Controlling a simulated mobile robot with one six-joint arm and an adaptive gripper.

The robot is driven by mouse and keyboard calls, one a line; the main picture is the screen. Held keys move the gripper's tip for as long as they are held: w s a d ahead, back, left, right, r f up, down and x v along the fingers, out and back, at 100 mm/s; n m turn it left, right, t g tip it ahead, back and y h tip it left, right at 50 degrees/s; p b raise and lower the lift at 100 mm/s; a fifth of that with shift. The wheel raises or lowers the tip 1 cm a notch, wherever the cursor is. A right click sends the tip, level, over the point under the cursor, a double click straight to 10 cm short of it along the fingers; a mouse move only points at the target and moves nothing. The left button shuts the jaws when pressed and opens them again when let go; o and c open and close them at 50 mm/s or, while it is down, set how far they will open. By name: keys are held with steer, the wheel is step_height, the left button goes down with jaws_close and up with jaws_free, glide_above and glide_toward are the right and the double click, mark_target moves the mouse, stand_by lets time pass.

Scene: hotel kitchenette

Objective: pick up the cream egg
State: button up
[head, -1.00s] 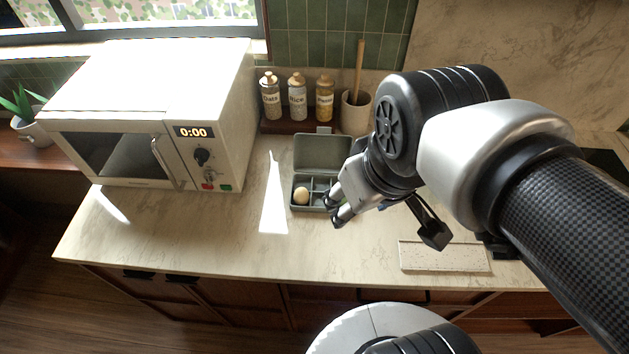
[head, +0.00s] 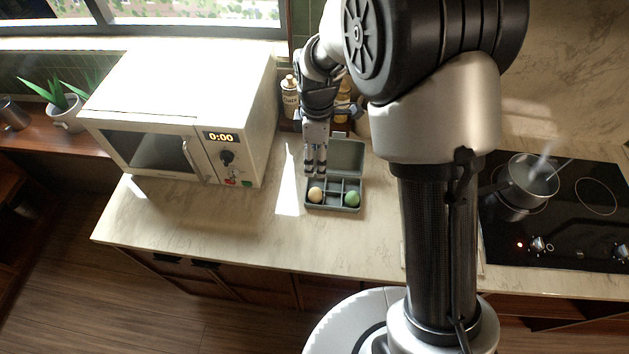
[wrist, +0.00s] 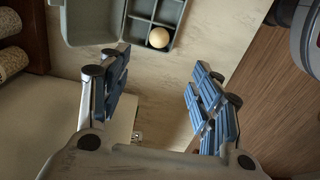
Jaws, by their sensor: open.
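The cream egg (head: 315,195) sits in the front left compartment of a grey divided box (head: 335,208) with its lid open, on the counter. A green egg (head: 352,198) sits in the front right compartment. My gripper (head: 316,172) is open, pointing down just behind the cream egg in the head view. In the wrist view the cream egg (wrist: 158,38) lies in the box beyond the gap between my open fingers (wrist: 160,95). Nothing is between the fingers, and the green egg is not visible there.
A white microwave (head: 185,115) stands left of the box. Jars (head: 290,97) stand behind, partly hidden by my arm. A hob (head: 575,215) with a pot (head: 528,182) is at the right. The counter in front of the box is clear.

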steer(key=b, duration=0.1)
glide_above(315, 190)
steer(key=f, duration=1)
steer(key=shift+s+d+f, duration=0.1)
steer(key=shift+d, duration=0.1)
steer(key=shift+a+f+b, duration=0.2)
steer(key=shift+f+b, duration=0.15)
steer(key=shift+f, duration=2.5)
steer(key=shift+c, duration=0.2)
steer(key=c, duration=0.8)
